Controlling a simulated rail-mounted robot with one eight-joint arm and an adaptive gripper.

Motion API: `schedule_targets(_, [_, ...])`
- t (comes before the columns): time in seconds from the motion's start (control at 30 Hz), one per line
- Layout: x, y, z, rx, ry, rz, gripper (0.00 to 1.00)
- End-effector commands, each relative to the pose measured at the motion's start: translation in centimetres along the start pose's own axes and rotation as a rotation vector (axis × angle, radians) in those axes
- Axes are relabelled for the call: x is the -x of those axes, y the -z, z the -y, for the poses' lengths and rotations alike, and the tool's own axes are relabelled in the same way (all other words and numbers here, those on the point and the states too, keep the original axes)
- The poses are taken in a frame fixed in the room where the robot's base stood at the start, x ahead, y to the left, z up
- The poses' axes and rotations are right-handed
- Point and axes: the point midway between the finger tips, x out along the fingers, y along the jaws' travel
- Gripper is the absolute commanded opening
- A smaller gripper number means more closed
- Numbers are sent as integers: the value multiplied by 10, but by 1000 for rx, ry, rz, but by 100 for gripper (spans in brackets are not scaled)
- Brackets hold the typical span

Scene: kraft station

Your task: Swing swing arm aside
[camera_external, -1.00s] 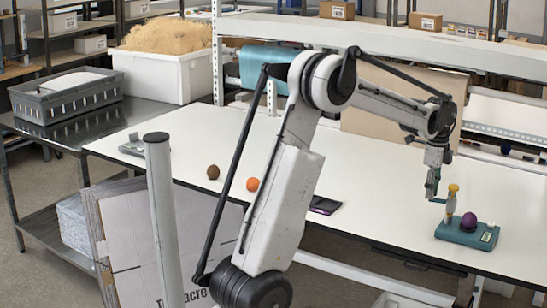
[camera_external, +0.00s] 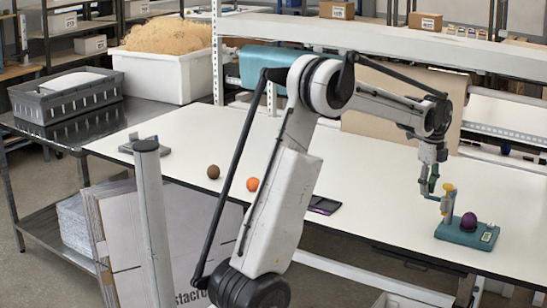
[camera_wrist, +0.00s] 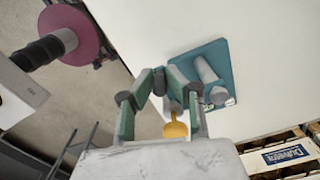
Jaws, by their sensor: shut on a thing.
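My gripper (camera_external: 436,197) is shut on the swing arm at the fixture's left side. The exact contact is partly hidden by the fingers and too small to make out outside.
A brown ball (camera_external: 213,172) and an orange ball (camera_external: 252,184) lie on the table left of my arm. A dark flat device (camera_external: 323,205) lies behind it. A grey fixture (camera_external: 145,146) stands at the table's far left.

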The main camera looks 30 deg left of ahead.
Motion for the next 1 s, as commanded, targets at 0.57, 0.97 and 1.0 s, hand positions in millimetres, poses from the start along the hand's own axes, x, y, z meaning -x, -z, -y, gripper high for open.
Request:
schedule_targets(0.57, [10,0,0,1,1,0,31])
schedule_targets(0.97, [84,0,0,1,2,0,31])
schedule_targets(1.0, [90,0,0,1,2,0,31])
